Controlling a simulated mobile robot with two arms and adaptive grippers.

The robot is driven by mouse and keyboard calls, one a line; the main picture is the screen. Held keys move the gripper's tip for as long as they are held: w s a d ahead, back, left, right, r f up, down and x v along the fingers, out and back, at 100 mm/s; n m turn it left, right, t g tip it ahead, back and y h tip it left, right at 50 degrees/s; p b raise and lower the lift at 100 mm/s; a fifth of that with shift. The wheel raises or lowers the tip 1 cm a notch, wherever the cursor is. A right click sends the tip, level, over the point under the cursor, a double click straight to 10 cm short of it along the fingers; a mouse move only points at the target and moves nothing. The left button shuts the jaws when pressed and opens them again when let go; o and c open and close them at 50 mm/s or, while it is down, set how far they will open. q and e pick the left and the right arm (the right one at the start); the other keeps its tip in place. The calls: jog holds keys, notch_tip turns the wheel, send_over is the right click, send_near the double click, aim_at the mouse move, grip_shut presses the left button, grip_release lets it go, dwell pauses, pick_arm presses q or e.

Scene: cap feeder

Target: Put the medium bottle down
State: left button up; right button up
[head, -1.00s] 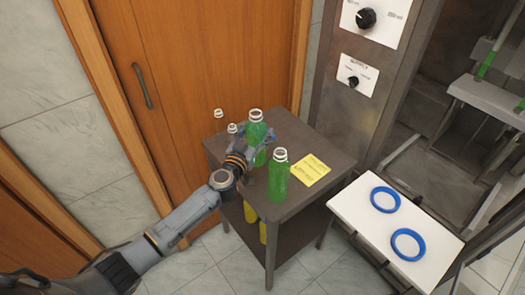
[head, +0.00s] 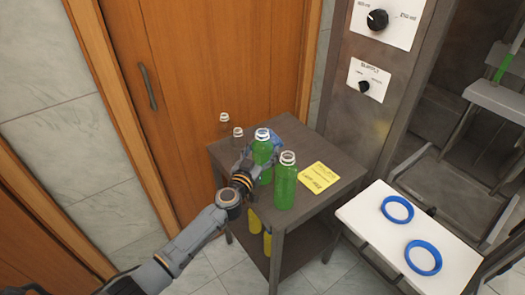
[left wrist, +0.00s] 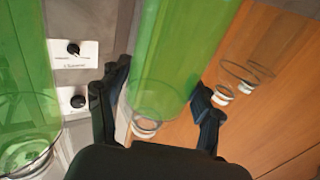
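A green bottle (head: 262,158) with a white neck ring appears to stand upright on the dark side table (head: 330,192). My left gripper (head: 262,160) is around it, one finger on each side. In the left wrist view this bottle (left wrist: 178,55) lies between the fingers of the gripper (left wrist: 163,80). A narrow gap shows by the left finger, and the gripper looks open. A second green bottle (head: 285,187) stands on the table just in front and to the right; it fills the left edge of the left wrist view (left wrist: 25,80). My right gripper is not in view.
Two small clear bottles (head: 237,140) stand at the table's back left. A yellow note (head: 318,177) lies on its right part. Yellow bottles (head: 254,221) are on the lower shelf. A white plate (head: 380,225) with two blue rings sits at right, beside the metal machine (head: 345,120).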

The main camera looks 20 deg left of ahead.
pick_arm(q)
jog(key=shift+r, duration=0.15)
jog(key=shift+s, duration=0.2)
jog(key=s+a+p, duration=0.1)
jog(key=s+p, duration=0.1)
jog(key=s, duration=0.9)
jog(key=s+a+f+m+g, duration=0.1)
jog(key=s+f+g, duration=0.35)
jog(key=f, duration=0.75)
jog(key=s+a+f+g, duration=0.1)
jog(key=s+f, duration=0.7)
jog(key=f, duration=0.4)
jog(key=s+a+f+m+g, duration=0.1)
jog(key=s+f+g, duration=0.35)
jog(key=f, duration=0.75)
jog(key=s+f+g+y, duration=0.1)
jog(key=s+f+g, duration=0.2)
jog(key=s+f, duration=0.4)
jog(key=s+f+g, duration=0.4)
jog(key=s+f, duration=0.3)
jog(key=s, duration=1.8)
jog(key=shift+s+a+n+y, duration=0.2)
jog(key=shift+n+y, duration=0.2)
jog(key=shift+f, duration=0.1)
